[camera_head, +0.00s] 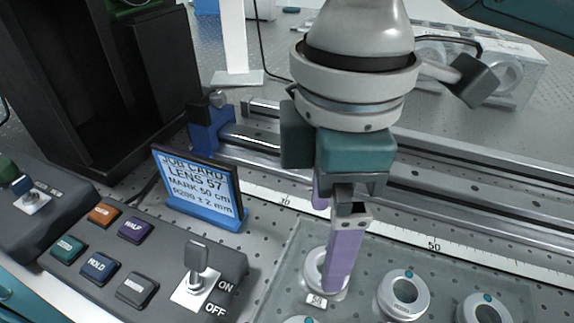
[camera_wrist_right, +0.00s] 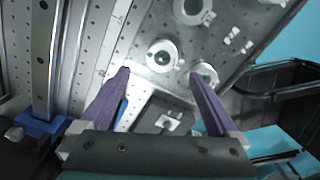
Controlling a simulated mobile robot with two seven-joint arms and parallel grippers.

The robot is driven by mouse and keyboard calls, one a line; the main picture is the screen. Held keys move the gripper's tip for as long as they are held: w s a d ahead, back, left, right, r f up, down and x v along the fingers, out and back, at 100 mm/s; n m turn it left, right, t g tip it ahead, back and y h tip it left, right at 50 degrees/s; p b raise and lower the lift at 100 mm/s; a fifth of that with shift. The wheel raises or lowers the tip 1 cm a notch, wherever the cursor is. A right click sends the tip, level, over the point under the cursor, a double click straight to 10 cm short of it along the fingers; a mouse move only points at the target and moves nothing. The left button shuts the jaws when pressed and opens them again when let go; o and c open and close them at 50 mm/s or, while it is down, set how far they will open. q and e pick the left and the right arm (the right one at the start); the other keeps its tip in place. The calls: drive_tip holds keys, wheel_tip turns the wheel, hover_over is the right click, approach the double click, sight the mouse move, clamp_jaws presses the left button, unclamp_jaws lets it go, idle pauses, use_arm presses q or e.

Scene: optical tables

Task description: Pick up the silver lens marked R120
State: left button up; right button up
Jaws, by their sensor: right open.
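Several silver ring-shaped lenses, each with a teal dot, sit on a clear plate (camera_head: 284,268) at the front. One lens (camera_head: 317,262) is partly hidden behind my right gripper's near finger, with a small number tag in front of it. Two more, a middle lens (camera_head: 403,295) and a right lens (camera_head: 485,309), stand to its right. I cannot read an R120 mark on any. My right gripper (camera_head: 330,240) is open and points down over the plate's left part. In the wrist view its purple fingers (camera_wrist_right: 162,76) are spread and empty, with a lens (camera_wrist_right: 162,55) just beyond them. My left gripper is not in view.
A blue-framed job card (camera_head: 197,188) reads "LENS 57, MARK 50 cm, R200 ± 2 mm". A button box (camera_head: 120,262) with an ON/OFF lever is at left front. A metal rail (camera_head: 460,205) with a scale runs behind the plate. A black stand (camera_head: 90,90) rises at the back left.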

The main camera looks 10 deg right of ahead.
sight(314, 262)
drive_tip(key=f, duration=0.2)
drive_tip(key=f+b, duration=0.1)
drive_tip(key=f, duration=0.2)
drive_tip(key=shift+s+d+f, duration=0.15)
drive_tip(key=shift+s+f, duration=0.05)
drive_tip(key=shift+f, duration=0.1)
drive_tip(key=c, duration=1.5)
drive_tip(key=shift+o, duration=0.2)
drive_tip(key=shift+r, duration=0.15)
